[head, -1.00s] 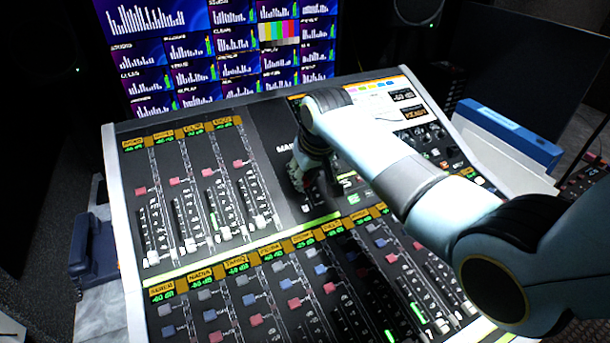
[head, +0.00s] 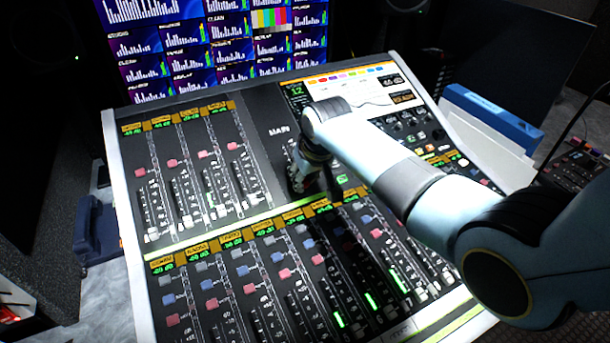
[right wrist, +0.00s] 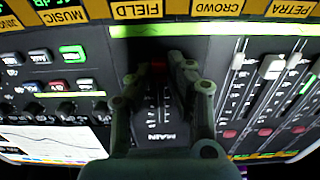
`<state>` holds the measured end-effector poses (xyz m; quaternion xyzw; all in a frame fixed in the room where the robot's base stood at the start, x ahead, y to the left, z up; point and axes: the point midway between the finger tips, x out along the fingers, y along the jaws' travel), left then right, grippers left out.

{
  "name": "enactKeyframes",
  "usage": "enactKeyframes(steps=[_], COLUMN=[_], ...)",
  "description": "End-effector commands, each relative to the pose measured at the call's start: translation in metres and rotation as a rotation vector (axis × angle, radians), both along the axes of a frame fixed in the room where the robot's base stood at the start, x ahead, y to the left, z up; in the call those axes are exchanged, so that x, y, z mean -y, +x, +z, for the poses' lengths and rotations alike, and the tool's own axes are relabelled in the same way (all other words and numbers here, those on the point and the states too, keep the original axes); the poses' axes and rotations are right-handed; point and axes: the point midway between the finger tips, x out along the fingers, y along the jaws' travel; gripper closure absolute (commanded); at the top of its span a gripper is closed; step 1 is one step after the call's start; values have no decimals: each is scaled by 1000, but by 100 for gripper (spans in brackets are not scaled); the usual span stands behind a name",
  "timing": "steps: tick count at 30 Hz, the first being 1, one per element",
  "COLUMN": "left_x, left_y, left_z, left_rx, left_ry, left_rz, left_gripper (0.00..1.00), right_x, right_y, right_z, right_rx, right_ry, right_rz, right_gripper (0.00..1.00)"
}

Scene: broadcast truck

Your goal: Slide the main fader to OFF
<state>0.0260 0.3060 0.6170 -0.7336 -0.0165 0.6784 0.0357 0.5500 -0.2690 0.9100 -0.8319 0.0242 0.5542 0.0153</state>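The mixing console (head: 122,180) fills the middle of the head view. Its main fader strip is marked MAIN (head: 280,130). My right gripper (head: 298,188) is down at this strip and hides the fader in the head view. In the right wrist view, the main fader's reddish cap (right wrist: 158,66) shows between the two fingertips of my right gripper (right wrist: 158,70), which appear closed in on it. The cap is at the end of the slot near the bright green strip (right wrist: 150,30). The printed scale (right wrist: 160,105) lies bare behind it. My left gripper is not in view.
Channel faders (head: 215,210) stand left of the main strip, and a second bank (head: 255,290) lies nearer me. Lit buttons (right wrist: 72,54) and knobs are on the other side. Monitors (head: 215,45) rise behind; a blue-topped box (head: 490,118) is at right.

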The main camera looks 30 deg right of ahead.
Motion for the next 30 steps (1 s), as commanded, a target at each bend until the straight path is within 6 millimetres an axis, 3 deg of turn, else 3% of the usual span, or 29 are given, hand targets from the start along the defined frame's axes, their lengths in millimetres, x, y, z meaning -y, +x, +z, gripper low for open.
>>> enactKeyframes(steps=[1, 5, 10, 13, 17, 30], left_x=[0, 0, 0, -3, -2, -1], left_y=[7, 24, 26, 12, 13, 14], left_z=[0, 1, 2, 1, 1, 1], left_rx=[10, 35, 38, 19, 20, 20], left_ry=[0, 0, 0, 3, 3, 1], left_rz=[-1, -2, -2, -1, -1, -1], left_gripper=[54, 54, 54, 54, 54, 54], right_x=[-1, -1, -1, 0, -1, -3], right_y=[-4, -3, -2, -2, -5, -39], right_z=[-4, -3, -2, -1, 7, 87], right_rx=[-11, -8, -6, -4, -3, -3], right_ry=[2, 1, 1, 1, 1, 1], right_rz=[0, 0, 0, 0, 0, 0], right_gripper=[78, 62, 62, 62, 62, 62])
